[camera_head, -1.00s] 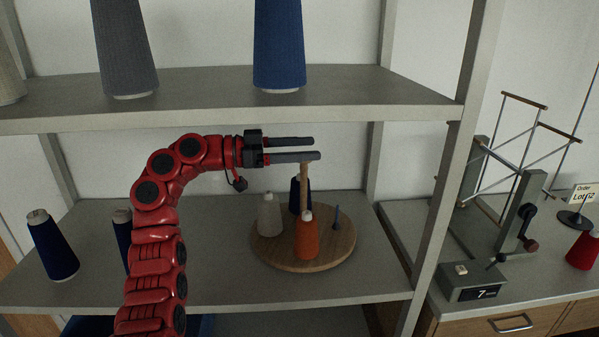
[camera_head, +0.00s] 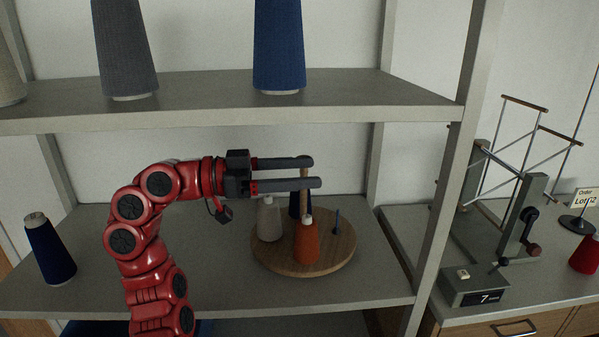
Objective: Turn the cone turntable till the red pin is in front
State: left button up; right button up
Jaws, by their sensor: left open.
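The cone turntable (camera_head: 330,258) is a round wooden disc on the lower shelf, with a wooden post (camera_head: 304,201) rising from it. It carries a white cone (camera_head: 269,222), an orange cone (camera_head: 306,243) and a dark blue cone (camera_head: 294,203) partly hidden behind. A small blue pin (camera_head: 337,222) stands on its right side. I see no red pin; the cones and my gripper hide parts of the disc. My left gripper (camera_head: 314,173) is open at the post's upper end, the post showing between its fingers. I cannot tell whether they touch it. My right gripper is not in view.
The upper shelf (camera_head: 230,113) with a grey cone (camera_head: 126,50) and a blue cone (camera_head: 279,45) is just above my gripper. A navy cone (camera_head: 50,250) stands at left. A shelf upright (camera_head: 443,190) separates the turntable from the winder bench at right.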

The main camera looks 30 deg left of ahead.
aim_at(336, 236)
jog(key=k, duration=1)
